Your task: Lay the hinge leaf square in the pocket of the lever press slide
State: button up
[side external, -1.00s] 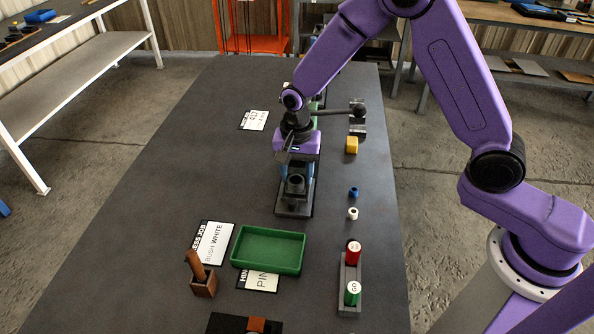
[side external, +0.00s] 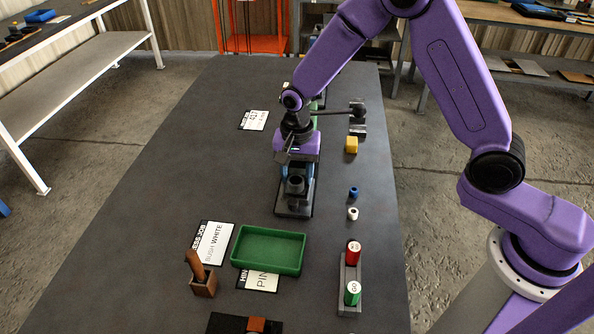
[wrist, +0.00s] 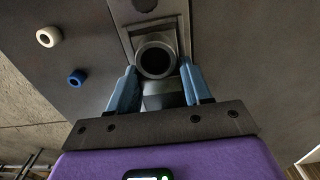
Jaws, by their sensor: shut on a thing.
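The lever press slide shows in the side external view as a dark, long base (side external: 292,209) with a round hollow cylinder (side external: 296,181) near its front. In the wrist view, the cylinder's open mouth (wrist: 155,60) faces the camera. My gripper (side external: 298,171) is low over the slide, just behind the cylinder. In the wrist view, its blue fingers (wrist: 158,80) stand either side of a grey metal piece (wrist: 163,99), seemingly the hinge leaf, and are shut on it. The cylinder and fingers hide most of this piece. The pocket and the leaf's seating in it cannot be made out.
A black lever (side external: 343,113) reaches right behind my gripper. The table's left is mostly clear.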

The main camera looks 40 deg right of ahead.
jog(key=shift+f, duration=0.35)
jog(key=shift+r, duration=0.45)
dwell(1.6)
jog(key=shift+f, duration=0.45)
jog(key=shift+d+r, duration=0.1)
jog(key=shift+r, duration=0.35)
dwell(1.4)
jog(key=shift+f, duration=0.45)
dwell(0.6)
jog(key=shift+r, duration=0.45)
jog(key=o, duration=1.3)
